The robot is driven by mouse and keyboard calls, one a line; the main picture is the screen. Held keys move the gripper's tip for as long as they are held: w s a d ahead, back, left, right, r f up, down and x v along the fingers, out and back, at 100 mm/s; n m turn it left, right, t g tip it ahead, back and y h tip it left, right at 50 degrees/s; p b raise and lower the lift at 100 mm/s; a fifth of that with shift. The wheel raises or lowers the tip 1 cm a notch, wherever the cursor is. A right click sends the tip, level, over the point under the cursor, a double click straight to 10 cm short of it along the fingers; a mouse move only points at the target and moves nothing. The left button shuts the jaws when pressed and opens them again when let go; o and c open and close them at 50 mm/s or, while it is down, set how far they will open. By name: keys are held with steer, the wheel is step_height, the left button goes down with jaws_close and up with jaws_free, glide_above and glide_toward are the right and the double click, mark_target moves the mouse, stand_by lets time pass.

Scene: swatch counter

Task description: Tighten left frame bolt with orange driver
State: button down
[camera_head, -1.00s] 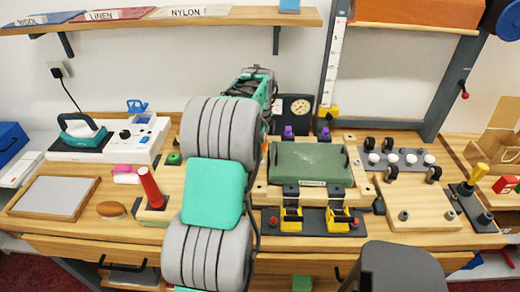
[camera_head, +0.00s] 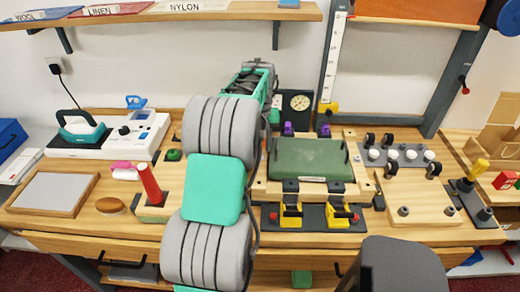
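My arm rises through the middle of the head view and bends at a green and black wrist near the wall. My gripper is hidden behind the arm, so its fingers and anything in them do not show. A thin orange sliver (camera_head: 269,144) shows at the arm's right edge; I cannot tell if it is the orange driver. A yellow-handled tool (camera_head: 480,167) stands upright in a dark holder at the right. A light wooden board (camera_head: 425,190) carries two dark bolt-like heads, the left one (camera_head: 404,211) and the right one (camera_head: 450,210). I cannot tell whether these are the frame bolts.
A green pad (camera_head: 308,158) lies on a wooden base right of my arm, with yellow clamps (camera_head: 291,216) in front. A red cylinder (camera_head: 150,184) stands left of the arm. A dark upright post (camera_head: 333,60) with a white scale rises behind the counter.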

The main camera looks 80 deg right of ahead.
steer(key=f+b, duration=0.1)
steer(key=b, duration=0.5)
steer(key=shift+d+f+m+b, duration=0.25)
steer(key=shift+f+m+b, duration=0.05)
steer(key=shift+f, duration=0.05)
steer(key=b, duration=0.4)
steer(key=shift+a, duration=0.1)
steer(key=shift+a+r+m+b, duration=0.15)
steer(key=shift+r+m+b, duration=0.15)
steer(key=shift+b, duration=0.5)
steer(key=shift+a+r, duration=0.15)
steer(key=shift+r, duration=0.25)
steer(key=c, duration=1.3)
jaws_free()
steer(key=shift+o, duration=0.2)
steer(key=shift+r+p, duration=0.1)
steer(key=shift+p, duration=0.2)
